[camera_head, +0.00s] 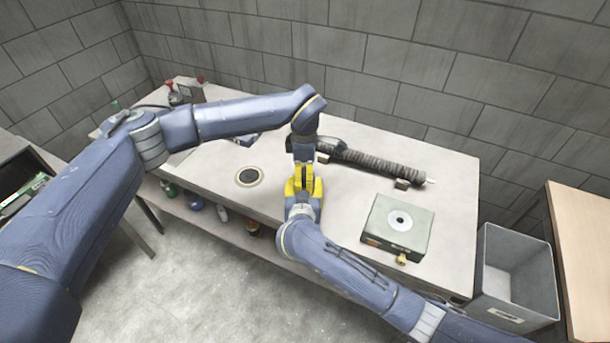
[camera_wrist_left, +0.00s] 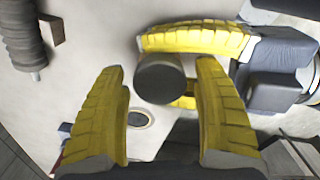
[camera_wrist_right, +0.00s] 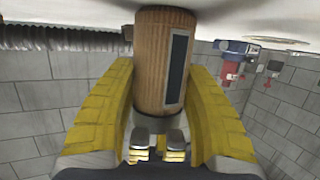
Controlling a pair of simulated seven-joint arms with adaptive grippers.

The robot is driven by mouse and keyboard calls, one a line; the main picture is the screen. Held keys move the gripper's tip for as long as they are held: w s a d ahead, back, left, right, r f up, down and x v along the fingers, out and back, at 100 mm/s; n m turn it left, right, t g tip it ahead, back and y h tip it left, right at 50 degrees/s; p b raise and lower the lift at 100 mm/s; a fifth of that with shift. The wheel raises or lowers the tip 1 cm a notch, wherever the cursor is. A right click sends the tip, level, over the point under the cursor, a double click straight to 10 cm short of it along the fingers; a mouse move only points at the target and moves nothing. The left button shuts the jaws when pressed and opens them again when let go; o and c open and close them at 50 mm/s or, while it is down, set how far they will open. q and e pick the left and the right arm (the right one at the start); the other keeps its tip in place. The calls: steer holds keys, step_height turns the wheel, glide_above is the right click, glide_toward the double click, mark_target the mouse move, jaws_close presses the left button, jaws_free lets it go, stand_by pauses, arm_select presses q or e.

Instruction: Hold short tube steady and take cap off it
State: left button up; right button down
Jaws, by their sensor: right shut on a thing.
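The short tube (camera_wrist_right: 163,60) shows in the right wrist view as a brown cylinder with a dark rectangular window. My right gripper (camera_wrist_right: 163,95) is shut around it; it shows also in the head view (camera_head: 303,187). In the left wrist view the tube is seen end-on, with the round dark grey cap (camera_wrist_left: 160,78) facing the camera. My left gripper (camera_wrist_left: 163,68) is open above the cap, one yellow finger on each side with gaps visible. In the head view the grippers hide the tube and cap.
A ribbed dark mesh tube (camera_head: 385,165) lies on supports at the back of the table (camera_head: 345,217). A green box (camera_head: 398,227) with a white disc stands at the right. A grey bin (camera_head: 515,275) is beside the table. A round dark plate (camera_head: 249,177) lies left of the grippers.

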steer(key=shift+f, duration=0.15)
arm_select(q)
steer(key=shift+r, duration=2.3)
arm_select(e)
steer(key=c, duration=0.6)
jaws_free()
steer(key=v, duration=1.1)
steer(key=shift+s, duration=0.1)
steer(key=shift+o, duration=0.7)
steer(key=shift+s+r, duration=0.25)
steer(key=shift+s, duration=0.15)
